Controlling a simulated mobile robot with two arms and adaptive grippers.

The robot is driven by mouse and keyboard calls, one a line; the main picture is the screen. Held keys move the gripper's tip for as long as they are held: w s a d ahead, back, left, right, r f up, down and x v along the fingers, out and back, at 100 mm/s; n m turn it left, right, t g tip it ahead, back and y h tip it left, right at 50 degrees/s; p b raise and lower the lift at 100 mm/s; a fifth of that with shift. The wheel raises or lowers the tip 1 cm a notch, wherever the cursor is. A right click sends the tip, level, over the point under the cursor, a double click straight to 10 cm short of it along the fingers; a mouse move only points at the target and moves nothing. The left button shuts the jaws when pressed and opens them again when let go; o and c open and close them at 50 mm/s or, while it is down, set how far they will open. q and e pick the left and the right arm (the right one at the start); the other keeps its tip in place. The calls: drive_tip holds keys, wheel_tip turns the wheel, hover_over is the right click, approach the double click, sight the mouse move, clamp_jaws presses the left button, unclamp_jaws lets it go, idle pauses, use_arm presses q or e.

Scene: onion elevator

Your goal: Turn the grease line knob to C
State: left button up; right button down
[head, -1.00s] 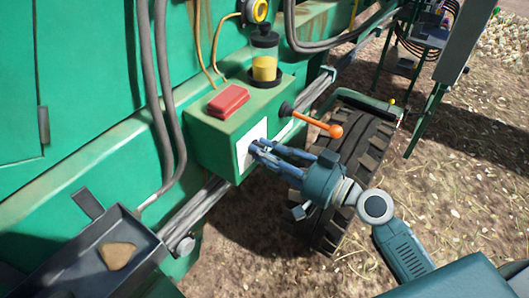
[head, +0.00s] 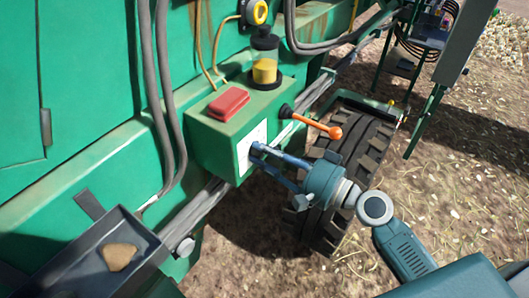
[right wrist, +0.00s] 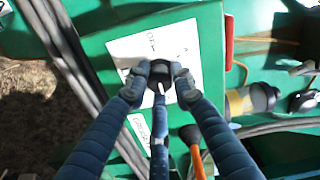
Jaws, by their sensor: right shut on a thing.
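The grease line knob (right wrist: 158,76) is small and dark, on a white label plate (right wrist: 125,47) on the front of a green box (right wrist: 208,30). In the right wrist view a pale line shows on the knob, toward the bottom of the picture. The plate's lettering is partly covered, and I cannot make out a C. My right gripper (right wrist: 160,84) is shut on the knob, with fingertips on both sides of it. In the head view the right gripper (head: 257,152) reaches the plate (head: 246,148) from the lower right and hides the knob. My left gripper is not in view.
A red block (head: 228,102) and a yellow grease cup (head: 265,68) sit on top of the box. An orange-tipped lever (head: 334,132) sticks out just above my right gripper. A tyre (head: 350,165) is behind it. A grey tray (head: 75,262) is at lower left.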

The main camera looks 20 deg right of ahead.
drive_tip(key=shift+w+d+r, duration=0.1)
drive_tip(key=shift+d+r, duration=0.05)
drive_tip(key=shift+r, duration=0.15)
drive_tip(key=c, duration=1.5)
unclamp_jaws()
drive_tip(key=shift+o, duration=0.2)
drive_tip(key=shift+f, duration=0.2)
drive_tip(key=v, duration=1.2)
